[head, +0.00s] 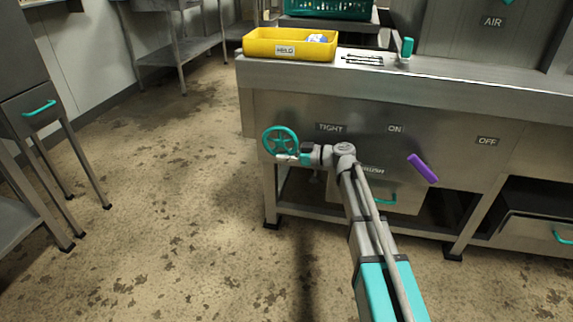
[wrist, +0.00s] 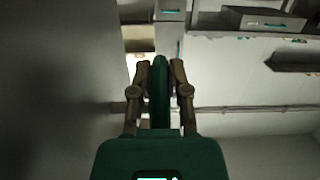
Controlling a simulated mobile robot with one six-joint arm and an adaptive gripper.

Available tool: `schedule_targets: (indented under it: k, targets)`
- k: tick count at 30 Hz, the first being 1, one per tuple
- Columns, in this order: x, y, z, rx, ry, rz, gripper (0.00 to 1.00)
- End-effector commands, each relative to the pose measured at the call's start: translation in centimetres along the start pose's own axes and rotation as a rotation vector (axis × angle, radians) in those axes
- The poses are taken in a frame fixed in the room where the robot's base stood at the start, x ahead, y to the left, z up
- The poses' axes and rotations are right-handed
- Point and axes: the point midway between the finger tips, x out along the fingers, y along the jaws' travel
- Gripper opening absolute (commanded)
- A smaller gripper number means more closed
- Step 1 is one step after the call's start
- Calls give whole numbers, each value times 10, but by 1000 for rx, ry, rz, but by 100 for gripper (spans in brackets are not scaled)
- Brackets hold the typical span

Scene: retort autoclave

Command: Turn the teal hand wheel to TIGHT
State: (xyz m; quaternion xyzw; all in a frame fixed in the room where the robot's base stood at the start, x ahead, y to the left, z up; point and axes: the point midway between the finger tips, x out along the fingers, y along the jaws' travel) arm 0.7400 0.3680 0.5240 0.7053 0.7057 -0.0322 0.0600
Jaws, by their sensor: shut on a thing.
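The teal hand wheel (head: 281,139) is at the left end of the steel counter's front panel, left of the TIGHT label (head: 330,127). My gripper (head: 292,158) is at the lower part of the wheel's rim in the head view. In the wrist view the wheel shows edge-on as a dark teal bar (wrist: 161,88), and my gripper (wrist: 161,68) has one finger on each side of it, shut on the rim. The wheel's hub and any turn mark are not clear.
A purple lever (head: 422,168) sticks out right of my arm, below the ON label (head: 395,128). A yellow HELD tray (head: 260,47) stands on the counter (head: 460,75) above. The floor to the left (head: 150,190) is open, with a cabinet (head: 30,105) at the far left.

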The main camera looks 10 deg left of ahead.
Motion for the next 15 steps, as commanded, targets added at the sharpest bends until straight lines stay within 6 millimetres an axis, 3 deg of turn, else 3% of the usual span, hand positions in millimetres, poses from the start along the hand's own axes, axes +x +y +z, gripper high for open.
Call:
schedule_targets:
  k: [1,15]
  targets:
    - [2,0,7,-1,27,1,0]
    - [8,0,1,0,172,6,0]
